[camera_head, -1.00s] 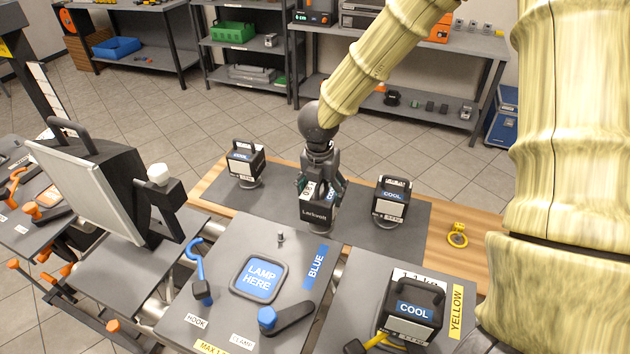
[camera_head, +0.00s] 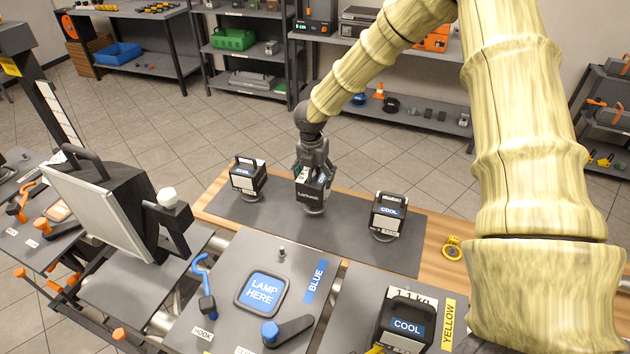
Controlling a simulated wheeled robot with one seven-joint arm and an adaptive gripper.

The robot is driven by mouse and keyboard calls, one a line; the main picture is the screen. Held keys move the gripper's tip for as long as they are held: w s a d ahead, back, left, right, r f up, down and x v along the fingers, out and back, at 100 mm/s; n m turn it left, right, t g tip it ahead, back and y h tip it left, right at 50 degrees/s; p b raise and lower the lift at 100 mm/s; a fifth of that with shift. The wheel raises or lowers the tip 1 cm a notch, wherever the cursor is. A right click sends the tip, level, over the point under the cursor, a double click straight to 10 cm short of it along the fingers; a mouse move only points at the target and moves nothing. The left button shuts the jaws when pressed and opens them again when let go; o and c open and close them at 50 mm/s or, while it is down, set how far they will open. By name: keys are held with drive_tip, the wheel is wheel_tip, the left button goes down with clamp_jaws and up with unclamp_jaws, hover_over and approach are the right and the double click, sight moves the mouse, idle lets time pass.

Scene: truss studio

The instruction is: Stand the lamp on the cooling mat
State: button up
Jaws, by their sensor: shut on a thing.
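My gripper (camera_head: 314,177) is shut on a dark lamp (camera_head: 311,197) with a light label and a round foot. The lamp is upright over the middle of the dark grey cooling mat (camera_head: 342,236), between two other lamps. I cannot tell whether its foot touches the mat. The gripper covers the lamp's top. One black lamp (camera_head: 247,179) marked COOL stands at the mat's left end. Another COOL lamp (camera_head: 389,213) stands toward the right end.
The mat lies on a wooden bench (camera_head: 436,238). In front are a board with a blue LAMP HERE pad (camera_head: 263,288) and a yellow-labelled board carrying another COOL lamp (camera_head: 405,325). A yellow item (camera_head: 452,247) lies right of the mat. A large screen (camera_head: 95,215) stands at left.

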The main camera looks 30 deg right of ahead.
drive_tip(key=shift+w+f+p, duration=0.1)
drive_tip(key=shift+f+p, duration=0.85)
drive_tip(key=shift+f, duration=0.8)
drive_tip(key=o, duration=2.1)
drive_tip(key=shift+f, duration=0.1)
drive_tip(key=shift+s+a+r+b, duration=0.2)
drive_tip(key=shift+r+b, duration=0.35)
drive_tip(key=shift+r, duration=1.45)
drive_tip(key=shift+s+a+r+b, duration=0.2)
drive_tip(key=shift+r+b, duration=0.4)
drive_tip(key=shift+r, duration=1.45)
drive_tip(key=shift+s+a+r+b, duration=0.15)
drive_tip(key=shift+r+b, duration=0.4)
drive_tip(key=shift+r, duration=1.45)
